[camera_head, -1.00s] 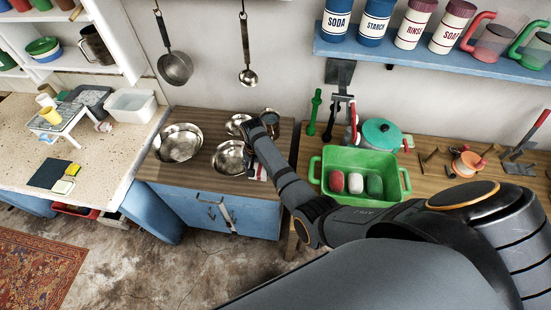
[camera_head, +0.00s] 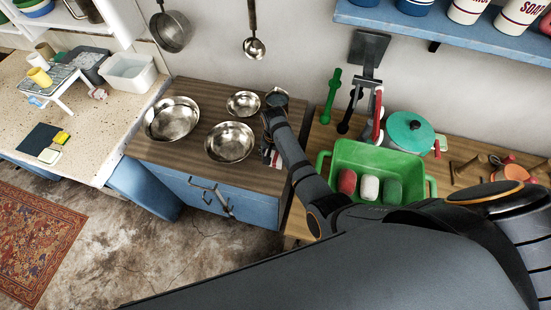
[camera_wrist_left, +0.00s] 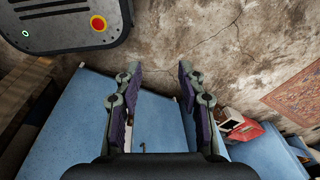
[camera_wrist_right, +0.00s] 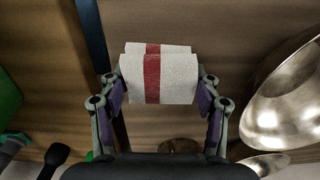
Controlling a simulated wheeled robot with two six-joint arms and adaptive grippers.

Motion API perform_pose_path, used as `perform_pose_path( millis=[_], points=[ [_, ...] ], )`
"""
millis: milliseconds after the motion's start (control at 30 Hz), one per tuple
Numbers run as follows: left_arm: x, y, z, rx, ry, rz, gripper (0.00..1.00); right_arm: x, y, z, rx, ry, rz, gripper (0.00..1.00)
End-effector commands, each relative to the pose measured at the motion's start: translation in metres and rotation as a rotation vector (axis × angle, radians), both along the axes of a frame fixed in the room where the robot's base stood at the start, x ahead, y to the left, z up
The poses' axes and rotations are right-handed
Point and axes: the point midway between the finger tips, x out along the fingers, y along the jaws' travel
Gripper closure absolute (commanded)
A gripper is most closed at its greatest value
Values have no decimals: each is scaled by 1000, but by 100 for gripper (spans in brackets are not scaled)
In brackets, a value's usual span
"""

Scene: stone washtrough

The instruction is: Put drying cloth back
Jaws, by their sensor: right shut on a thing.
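The drying cloth (camera_wrist_right: 160,77), white with a red stripe, is folded between the fingers of my right gripper (camera_wrist_right: 160,88), which is shut on it. In the head view a bit of the cloth (camera_head: 274,158) shows beside my right arm, near the right edge of the wooden cabinet top. The fingertips there are mostly hidden by the arm. My left gripper (camera_wrist_left: 158,72) shows only in its wrist view. It is open and empty, with blue cabinet fronts and stone floor behind it.
Several metal bowls, including a front one (camera_head: 229,142) and a left one (camera_head: 172,119), stand left of my right arm. A green basin (camera_head: 372,158) with soap bars is to its right. A ladle (camera_head: 254,46) hangs above. Cabinet wood between the bowls is bare.

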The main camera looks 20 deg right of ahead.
Motion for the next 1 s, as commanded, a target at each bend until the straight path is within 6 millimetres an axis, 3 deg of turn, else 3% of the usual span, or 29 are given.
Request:
perform_pose_path(
  millis=[133, 300, 333, 467, 867, 1000],
  points=[
    [10, -5, 3, -7, -15, 1, 60, -1, 0, 1, 0, 2, 1, 71],
    [-10, 7, 0, 8, 15, -2, 60, -1, 0, -4, 0, 2, 1, 71],
    [-14, 8, 1, 10, 21, -2, 60, -1, 0, -3, 0, 2, 0, 33],
    [-22, 10, 0, 12, 34, -2, 60, -1, 0, -3, 0, 2, 1, 15],
    [-9, 6, 4, 8, 13, -2, 60, -1, 0, 4, 1, 1, 1, 14],
    [-8, 5, 33, 6, 12, -2, 60, -1, 0, 30, 0, 2, 1, 14]
  ],
)
